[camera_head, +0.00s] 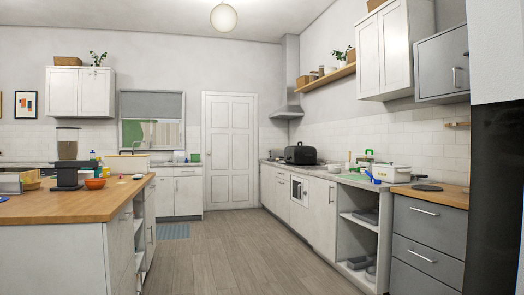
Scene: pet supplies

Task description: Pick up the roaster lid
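A black roaster (300,158) stands on the right-hand counter, towards the back and near the range hood. Its dark domed top, which looks like the roaster lid (300,148), appears to sit on it. It is too small to make out a handle clearly. Neither of my grippers shows in this view.
A wooden-topped island (70,206) stands at the left, with a coffee grinder (68,150) and an orange bowl (95,184). The right-hand counter also holds a white pot (391,174). The wooden floor (240,245) between them is clear.

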